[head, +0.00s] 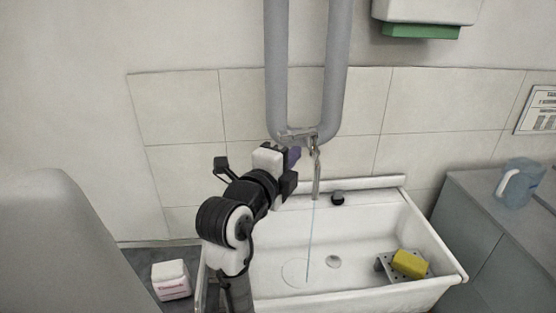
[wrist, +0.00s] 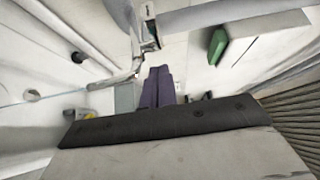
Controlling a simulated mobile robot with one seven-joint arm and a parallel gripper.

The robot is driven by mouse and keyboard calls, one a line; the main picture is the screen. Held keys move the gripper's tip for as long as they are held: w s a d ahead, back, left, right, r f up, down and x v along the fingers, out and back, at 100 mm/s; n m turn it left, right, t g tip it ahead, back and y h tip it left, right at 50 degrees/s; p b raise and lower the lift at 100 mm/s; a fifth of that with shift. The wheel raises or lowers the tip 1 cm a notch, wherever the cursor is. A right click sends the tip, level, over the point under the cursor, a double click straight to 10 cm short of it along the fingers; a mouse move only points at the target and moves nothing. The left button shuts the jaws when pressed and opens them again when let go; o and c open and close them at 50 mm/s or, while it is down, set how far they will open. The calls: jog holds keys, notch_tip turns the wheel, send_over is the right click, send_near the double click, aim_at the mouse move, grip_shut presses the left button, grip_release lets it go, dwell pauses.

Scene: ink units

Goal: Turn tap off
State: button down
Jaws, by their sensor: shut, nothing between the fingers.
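The metal tap (head: 316,172) hangs from the grey pipes above the white sink (head: 440,262). A thin blue stream of water (head: 310,240) runs from its spout into the basin. The tap (wrist: 122,77) also shows in the wrist view, just left of my fingers. My gripper (head: 294,157) is beside the tap's upper body, on its left in the head view. Its purple fingers (wrist: 158,86) are shut together and empty. I cannot tell whether they touch the tap. The tap's handle is hard to make out.
Two thick grey pipes (head: 277,75) come down the tiled wall. A yellow sponge (head: 410,263) sits on a grey rack in the sink. A blue jug (head: 521,182) stands on the right counter. A white dispenser with a green base (head: 420,31) hangs at upper right.

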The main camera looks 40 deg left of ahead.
aim_at(286, 136)
jog(key=w+a+p, duration=0.1)
jog(key=a, duration=0.1)
jog(key=w+a, duration=0.1)
jog(key=w, duration=0.1)
jog(key=shift+w+a+p, duration=0.15)
jog(key=shift+a+p, duration=0.2)
jog(key=shift+p, duration=0.05)
jog(key=shift+a+f, duration=0.1)
jog(key=b, duration=0.1)
jog(key=a+b, duration=0.1)
jog(key=b, duration=0.1)
jog(key=shift+w+a+f+b, duration=0.1)
jog(key=shift+w+a+b, duration=0.15)
jog(key=shift+b, duration=0.05)
jog(key=shift+a+r, duration=0.2)
jog(key=shift+r, duration=0.2)
